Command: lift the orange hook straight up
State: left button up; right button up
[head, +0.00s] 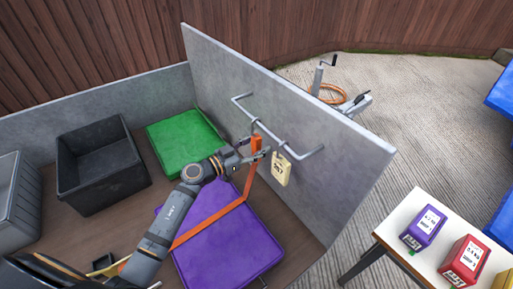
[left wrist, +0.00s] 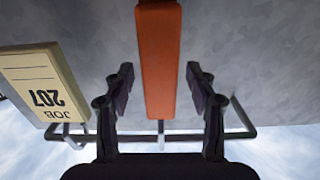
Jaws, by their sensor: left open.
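The orange hook (head: 256,142) hangs at the grey rail (head: 272,128) on the upright grey panel. In the left wrist view the orange piece (left wrist: 158,62) stands between my two fingers, with a gap on each side. My left gripper (head: 256,151) is open around it; the fingers (left wrist: 160,88) do not touch it. An orange strap (head: 212,217) runs from below the hook down across the purple block and behind my left arm. How the hook sits on the rail is partly hidden. My right gripper is not in view.
A cream tag (head: 281,170) hangs on the rail just right of the hook; it also shows in the left wrist view (left wrist: 42,82). Green (head: 184,142) and purple (head: 228,243) blocks and a black crate (head: 98,170) lie inside the walls. A white table (head: 408,199) stands right.

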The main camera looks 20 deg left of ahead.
aim_at(253, 136)
pick_arm(q)
jog(key=shift+c, duration=0.7)
jog(key=c, duration=0.5)
grip_shut()
jog(key=shift+r+p, duration=0.35)
jog(key=shift+p, duration=0.1)
jog(key=shift+r+p, duration=0.7)
jog(key=shift+p, duration=0.35)
notch_tip(253, 136, up, 2)
jog(key=p, duration=0.3)
jog(key=shift+r+p, duration=0.25)
jog(key=shift+p, duration=0.15)
jog(key=f+p+v, duration=0.1)
jog(key=p+v, duration=0.5)
jog(key=v, duration=1.2)
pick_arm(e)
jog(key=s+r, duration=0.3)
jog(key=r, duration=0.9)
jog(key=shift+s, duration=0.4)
